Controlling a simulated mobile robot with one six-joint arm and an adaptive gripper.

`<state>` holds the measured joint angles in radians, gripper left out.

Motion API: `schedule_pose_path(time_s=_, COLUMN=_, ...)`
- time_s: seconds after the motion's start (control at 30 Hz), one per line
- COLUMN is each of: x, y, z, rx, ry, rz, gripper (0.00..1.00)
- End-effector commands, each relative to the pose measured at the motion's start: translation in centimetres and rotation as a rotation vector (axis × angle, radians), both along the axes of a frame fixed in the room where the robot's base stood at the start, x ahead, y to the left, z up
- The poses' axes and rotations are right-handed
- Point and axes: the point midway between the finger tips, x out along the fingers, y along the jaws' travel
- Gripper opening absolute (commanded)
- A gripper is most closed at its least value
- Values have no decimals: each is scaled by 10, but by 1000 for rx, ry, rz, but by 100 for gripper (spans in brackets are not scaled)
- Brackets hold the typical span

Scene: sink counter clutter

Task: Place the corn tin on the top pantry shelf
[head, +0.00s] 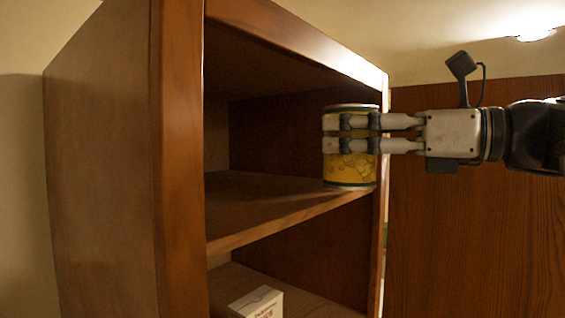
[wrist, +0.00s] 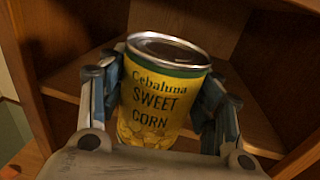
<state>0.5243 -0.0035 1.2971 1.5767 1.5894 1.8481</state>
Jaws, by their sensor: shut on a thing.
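The corn tin (head: 350,172) is yellow with a green band and metal rims, and its label reads "Sweet Corn" in the wrist view (wrist: 155,100). My gripper (head: 350,132) reaches in from the right and is shut on the tin, its fingers around the tin's upper half. The tin is upright in the head view, at the front edge of the top pantry shelf (head: 270,208), near the right side panel. Its base is level with the shelf edge; I cannot tell whether it touches the board. The fingers (wrist: 165,108) flank the tin in the wrist view.
The top shelf is bare to the left of the tin. A white box (head: 257,303) stands on the shelf below. The cabinet's left side panel (head: 105,150) and top edge (head: 300,45) frame the opening. A wooden panel (head: 470,240) is behind my arm.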

Motion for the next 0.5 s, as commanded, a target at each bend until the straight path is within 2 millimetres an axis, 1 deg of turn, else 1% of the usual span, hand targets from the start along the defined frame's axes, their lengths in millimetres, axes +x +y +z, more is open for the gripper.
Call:
schedule_pose_path(time_s=0.03, x=6, y=15, z=2, rx=0, ry=-1, rz=7, gripper=19)
schedule_pose_path(time_s=0.2, x=27, y=53, z=2, rx=1, ry=0, rz=7, gripper=19)
schedule_pose_path(time_s=0.3, x=38, y=73, z=2, rx=1, ry=-2, rz=6, gripper=19)
schedule_pose_path(time_s=0.4, x=47, y=87, z=2, rx=1, ry=-2, rz=3, gripper=19)
schedule_pose_path(time_s=0.5, x=52, y=94, z=2, rx=1, ry=-2, rz=1, gripper=19)
